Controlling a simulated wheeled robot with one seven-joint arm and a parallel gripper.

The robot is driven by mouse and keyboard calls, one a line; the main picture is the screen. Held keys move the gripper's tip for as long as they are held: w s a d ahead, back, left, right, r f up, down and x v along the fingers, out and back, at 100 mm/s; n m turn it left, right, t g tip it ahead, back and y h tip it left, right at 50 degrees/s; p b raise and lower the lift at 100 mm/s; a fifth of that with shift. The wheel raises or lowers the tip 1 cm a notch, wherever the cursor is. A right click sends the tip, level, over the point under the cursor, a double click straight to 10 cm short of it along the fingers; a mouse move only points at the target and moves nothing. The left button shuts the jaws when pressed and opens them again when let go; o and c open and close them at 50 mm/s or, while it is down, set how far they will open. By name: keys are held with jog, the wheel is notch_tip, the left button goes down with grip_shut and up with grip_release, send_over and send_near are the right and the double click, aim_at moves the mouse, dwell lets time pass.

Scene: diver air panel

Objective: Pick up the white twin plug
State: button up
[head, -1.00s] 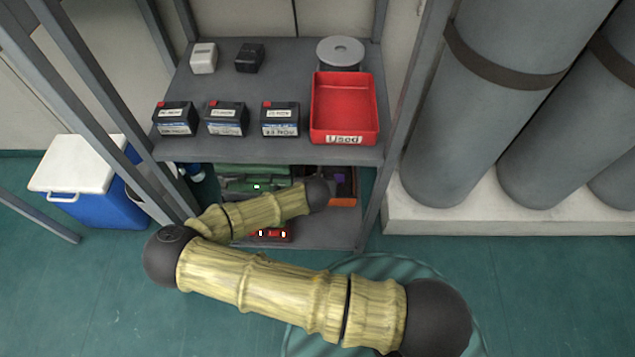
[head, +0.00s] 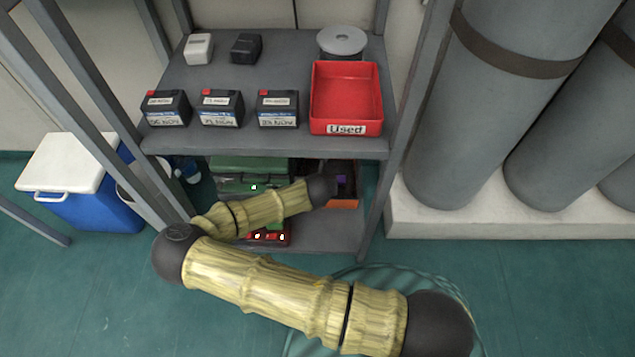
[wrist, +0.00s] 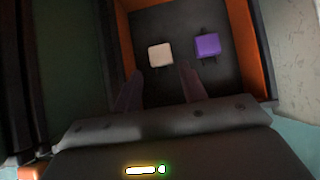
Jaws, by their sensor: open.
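A small whitish block (wrist: 160,54), which looks like the white twin plug, lies on the dark floor of an orange-walled bin (wrist: 252,45) in the wrist view. A purple block (wrist: 207,45) lies to its right, apart from it. My gripper (wrist: 161,88) is open and empty, its two dark fingers pointing into the bin just short of the whitish block. In the head view the orange bin (head: 344,204) is on the lower shelf, partly behind my arm's end. My fingers and the whitish block are hidden there.
The upper shelf (head: 285,72) above my gripper holds several labelled batteries (head: 220,109), a white box (head: 199,48), a black box (head: 246,48), a grey reel (head: 341,42) and a red "Used" bin (head: 345,98). Green cases (head: 245,170) and a red device (head: 270,237) sit left of the bin.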

jog(key=shift+w+f+b, duration=0.3)
jog(key=shift+f+b, duration=0.5)
jog(key=shift+f, duration=0.1)
jog(key=shift+b+x, duration=0.65)
jog(key=shift+x, duration=0.15)
jog(key=shift+w+d, duration=0.1)
jog(key=shift+w, duration=0.25)
jog(key=shift+r, duration=0.1)
jog(key=shift+s, duration=0.1)
jog(key=shift+d, duration=0.1)
jog(key=shift+c, duration=0.6)
jog(key=c, duration=0.6)
